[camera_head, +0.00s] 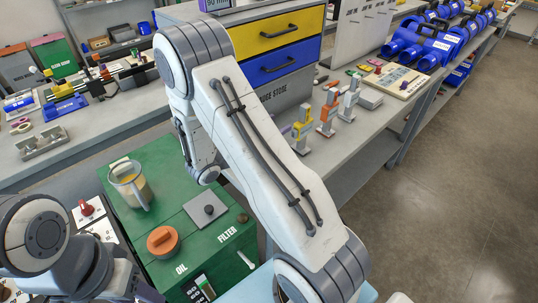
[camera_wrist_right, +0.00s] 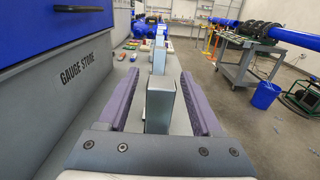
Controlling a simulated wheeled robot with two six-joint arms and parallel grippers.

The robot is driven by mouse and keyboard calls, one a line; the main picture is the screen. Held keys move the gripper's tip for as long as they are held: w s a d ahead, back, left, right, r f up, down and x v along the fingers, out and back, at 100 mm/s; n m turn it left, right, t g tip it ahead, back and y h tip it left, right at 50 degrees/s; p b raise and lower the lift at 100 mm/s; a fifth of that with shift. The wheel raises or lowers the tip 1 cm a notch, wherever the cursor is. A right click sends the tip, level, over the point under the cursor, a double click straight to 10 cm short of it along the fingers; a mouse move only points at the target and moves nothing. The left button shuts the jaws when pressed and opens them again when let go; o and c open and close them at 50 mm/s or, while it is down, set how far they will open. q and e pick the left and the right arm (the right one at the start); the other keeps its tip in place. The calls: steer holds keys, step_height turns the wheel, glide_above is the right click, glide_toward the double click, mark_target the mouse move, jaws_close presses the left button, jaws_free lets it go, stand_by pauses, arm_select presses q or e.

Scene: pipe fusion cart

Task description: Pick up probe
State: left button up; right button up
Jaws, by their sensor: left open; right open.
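My right gripper (camera_wrist_right: 160,105) is open in the right wrist view, with a purple finger on each side of a grey metal post (camera_wrist_right: 160,103). The post stands upright between the fingers, with a gap visible on both sides. More posts (camera_wrist_right: 159,58) stand in line behind it. In the head view, upright coloured pieces (camera_head: 301,130) stand on the bench by the drawers. I cannot tell which piece is the probe. My right arm crosses the middle of the head view and hides its gripper there. My left arm is at the lower left; its gripper is not visible.
The gauge store (camera_head: 280,48) with yellow and blue drawers stands close to the left in the wrist view. A green cabinet (camera_head: 178,231) holds a jug (camera_head: 130,184) and an orange-lidded item (camera_head: 163,241). Blue fittings (camera_head: 425,45) lie along the right bench.

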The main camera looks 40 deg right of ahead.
steer(key=shift+d, duration=0.35)
jaws_close()
stand_by(1.2)
